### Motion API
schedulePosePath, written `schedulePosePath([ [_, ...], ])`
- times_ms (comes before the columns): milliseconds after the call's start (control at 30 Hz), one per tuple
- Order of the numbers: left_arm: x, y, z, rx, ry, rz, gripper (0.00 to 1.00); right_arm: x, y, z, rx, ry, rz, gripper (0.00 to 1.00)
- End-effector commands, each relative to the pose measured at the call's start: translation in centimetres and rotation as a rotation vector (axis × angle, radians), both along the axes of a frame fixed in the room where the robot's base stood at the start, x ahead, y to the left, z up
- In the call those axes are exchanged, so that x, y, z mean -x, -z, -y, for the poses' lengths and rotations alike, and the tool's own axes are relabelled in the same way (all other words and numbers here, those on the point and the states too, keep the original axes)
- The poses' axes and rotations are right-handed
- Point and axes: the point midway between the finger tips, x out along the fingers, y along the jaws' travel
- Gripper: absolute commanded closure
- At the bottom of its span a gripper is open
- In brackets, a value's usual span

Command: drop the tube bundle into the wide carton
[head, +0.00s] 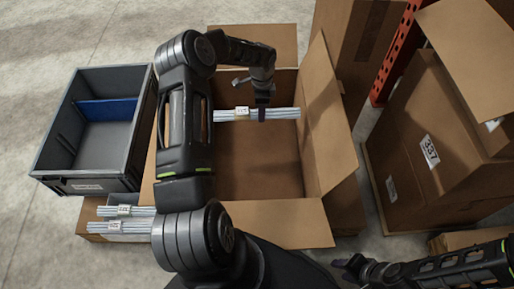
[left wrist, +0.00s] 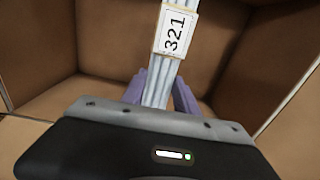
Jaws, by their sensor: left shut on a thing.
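The tube bundle (head: 281,114) is a set of thin pale tubes with a white tag. My left gripper (head: 261,108) is shut on it and holds it over the open wide carton (head: 257,171). In the left wrist view the bundle (left wrist: 160,88) runs between the two purple fingers, its tag reading 321, with the carton's brown inner walls behind. The carton stands with its flaps folded out; my left arm hides part of its left side. My right gripper (head: 352,265) is at the bottom, in front of the carton; its jaws are too small and dark to read.
A grey crate (head: 47,150) with a blue divider stands at left. More tube bundles (head: 126,211) lie in a low box in front of it. A closed-in carton labelled 337 (head: 428,152) stands at right, near an orange rack post (head: 396,52).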

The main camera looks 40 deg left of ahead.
Motion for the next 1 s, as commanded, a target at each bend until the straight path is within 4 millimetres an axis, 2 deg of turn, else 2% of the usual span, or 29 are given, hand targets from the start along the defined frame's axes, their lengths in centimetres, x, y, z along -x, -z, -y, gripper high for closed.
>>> schedulePosePath([
  [33,0.0,0.9,0.0,-0.001,0.000,0.001,1.00,0.0,0.7,0.0,0.000,0.000,0.000,0.64],
  [200,0.0,2.0,0.0,-0.001,-0.001,0.002,1.00,0.0,1.4,0.0,0.000,0.001,0.000,0.64],
  [533,-0.1,2.2,0.0,-0.001,-0.001,0.002,1.00,0.0,1.4,0.0,0.000,0.001,0.000,0.64],
  [567,0.0,2.2,0.0,-0.001,-0.001,0.002,0.64,0.0,1.4,0.0,0.000,0.001,0.000,0.64],
  [867,0.0,2.2,0.0,-0.001,-0.001,0.001,0.39,0.0,1.4,0.0,0.000,0.001,0.000,0.64],
  [1000,0.0,2.2,0.0,-0.001,-0.001,0.001,0.39,0.0,1.4,0.0,0.000,0.001,0.000,0.64],
])
